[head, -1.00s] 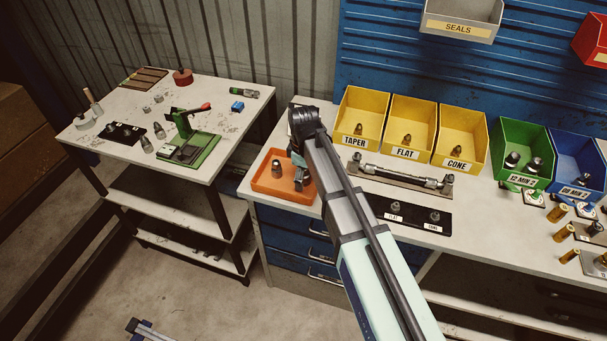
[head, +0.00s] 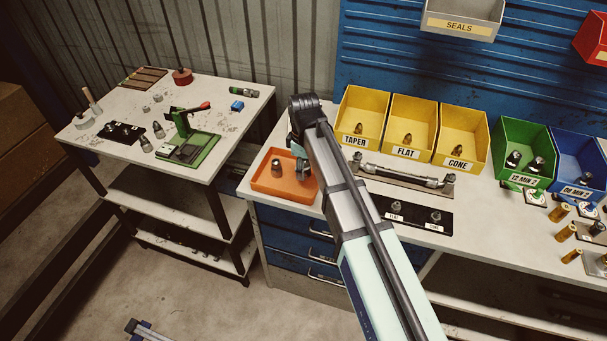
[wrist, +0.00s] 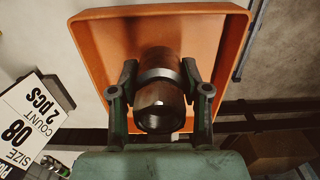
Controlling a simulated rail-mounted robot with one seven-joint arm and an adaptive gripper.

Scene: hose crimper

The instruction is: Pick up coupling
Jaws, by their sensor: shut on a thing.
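The coupling (wrist: 160,98) is a short, hollow brown metal cylinder with a bright ring around it. In the wrist view it sits between both fingers of my gripper (wrist: 159,100), which is shut on it, with its open end facing the camera. The orange tray (wrist: 91,60) lies behind it. In the head view my gripper (head: 303,171) is over the right part of the orange tray (head: 284,195). A small brown cylinder (head: 276,168) stands in the tray to its left. Whether the held coupling touches the tray floor cannot be told.
Yellow bins (head: 362,115) stand right of my arm, with a black strip of fittings (head: 415,214) in front. A side table (head: 215,95) at left carries a green press (head: 187,145). A size 08 label card (wrist: 30,120) lies beside the tray.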

